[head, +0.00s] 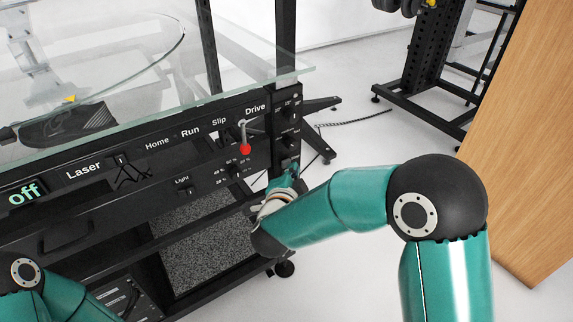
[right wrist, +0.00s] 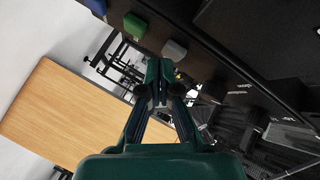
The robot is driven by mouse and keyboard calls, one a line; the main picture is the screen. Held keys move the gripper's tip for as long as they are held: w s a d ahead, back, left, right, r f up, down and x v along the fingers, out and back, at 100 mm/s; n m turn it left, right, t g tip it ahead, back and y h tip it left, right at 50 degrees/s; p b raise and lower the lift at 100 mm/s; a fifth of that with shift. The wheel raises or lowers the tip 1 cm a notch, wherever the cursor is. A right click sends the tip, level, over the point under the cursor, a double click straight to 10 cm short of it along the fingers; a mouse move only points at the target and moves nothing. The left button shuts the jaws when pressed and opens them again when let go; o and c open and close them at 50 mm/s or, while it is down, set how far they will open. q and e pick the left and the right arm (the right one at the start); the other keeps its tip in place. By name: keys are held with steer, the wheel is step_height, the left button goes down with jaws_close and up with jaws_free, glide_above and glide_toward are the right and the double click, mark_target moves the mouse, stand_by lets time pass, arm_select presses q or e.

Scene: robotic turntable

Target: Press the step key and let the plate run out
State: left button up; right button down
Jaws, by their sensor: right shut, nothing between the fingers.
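The turntable's black front panel (head: 150,165) carries the labels Laser, Home, Run, Slip and Drive. A lever with a red knob (head: 245,149) stands below Drive. The clear round plate (head: 130,73) shows at upper left, its edge a thin curve. My right gripper (head: 292,172) is at the panel's right end, partly hidden by its wrist. In the right wrist view it is shut and empty, its fingertips close to a grey key (right wrist: 173,50) and a green key (right wrist: 135,25); I cannot tell whether they touch. Which key is the step key is not readable. My left gripper is out of view.
A dark shoe (head: 70,125) shows under the glass at left. The display (head: 24,194) reads "off". A blue key (right wrist: 96,5) lies beyond the green one. A wooden panel (head: 530,150) stands at right, a black rack (head: 425,75) behind.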

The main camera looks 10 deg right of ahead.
steer(key=shift+w+a, duration=0.15)
steer(key=shift+w, duration=0.25)
stand_by(0.3)
steer(key=shift+s+d+b, duration=0.3)
steer(key=shift+s, duration=0.55)
steer(key=s, duration=0.1)
steer(key=s+d+b, duration=0.1)
steer(key=s, duration=0.2)
steer(key=shift+s+d, duration=0.35)
stand_by(3.0)
